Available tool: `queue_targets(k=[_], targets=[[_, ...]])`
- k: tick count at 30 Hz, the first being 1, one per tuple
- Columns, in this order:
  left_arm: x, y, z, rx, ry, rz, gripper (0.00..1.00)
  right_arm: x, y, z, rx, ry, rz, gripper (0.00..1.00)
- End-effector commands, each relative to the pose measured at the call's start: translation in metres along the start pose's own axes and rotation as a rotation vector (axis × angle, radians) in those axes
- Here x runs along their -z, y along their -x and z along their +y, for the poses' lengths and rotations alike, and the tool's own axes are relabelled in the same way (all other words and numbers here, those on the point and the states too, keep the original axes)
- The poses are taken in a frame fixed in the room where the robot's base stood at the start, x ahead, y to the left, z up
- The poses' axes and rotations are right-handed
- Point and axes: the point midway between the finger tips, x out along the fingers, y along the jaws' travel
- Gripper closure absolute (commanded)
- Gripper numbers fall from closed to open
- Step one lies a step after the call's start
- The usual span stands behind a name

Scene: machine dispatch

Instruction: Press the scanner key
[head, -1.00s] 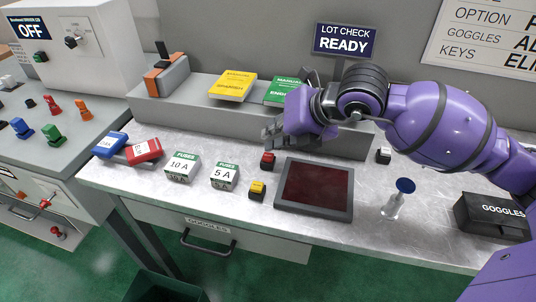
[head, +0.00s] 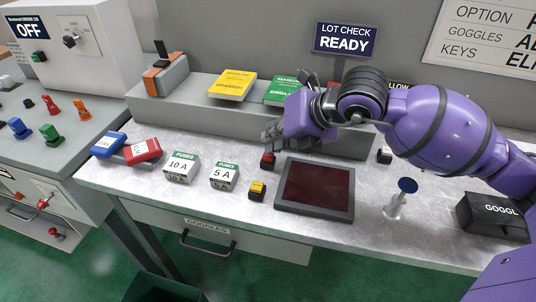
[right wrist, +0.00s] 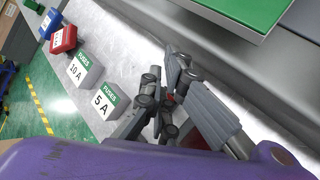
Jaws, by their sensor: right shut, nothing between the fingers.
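Three small keys stand on the metal bench: a red key (head: 268,161), a yellow key (head: 257,190) and a white-topped key (head: 384,156). I cannot read which one is the scanner key. A dark flat panel with a deep red screen (head: 316,186) lies between them. My right gripper (head: 270,142) is shut and empty, its fingertips pointing down just above and behind the red key. I cannot tell whether they touch it. In the right wrist view the fingers (right wrist: 165,112) hide most of what lies below; a small red patch shows between them. My left gripper is not in view.
Fuse boxes (head: 182,167) and (head: 225,176) stand left of the keys, beside a red and a blue item. A raised ledge (head: 215,105) with manuals runs behind.

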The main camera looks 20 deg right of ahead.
Motion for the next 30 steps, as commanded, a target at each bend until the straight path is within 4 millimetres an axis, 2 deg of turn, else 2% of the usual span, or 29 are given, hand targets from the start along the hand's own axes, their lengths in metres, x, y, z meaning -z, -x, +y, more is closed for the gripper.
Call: queue_targets(k=[12, 30], targets=[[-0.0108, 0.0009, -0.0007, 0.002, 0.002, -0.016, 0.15, 0.0033, -0.0041, -0.0029, 0.0, -0.001, 0.001, 1.0], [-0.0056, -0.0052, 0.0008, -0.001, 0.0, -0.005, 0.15, 0.0057, -0.0071, -0.0053, 0.001, 0.0, 0.002, 1.0]])
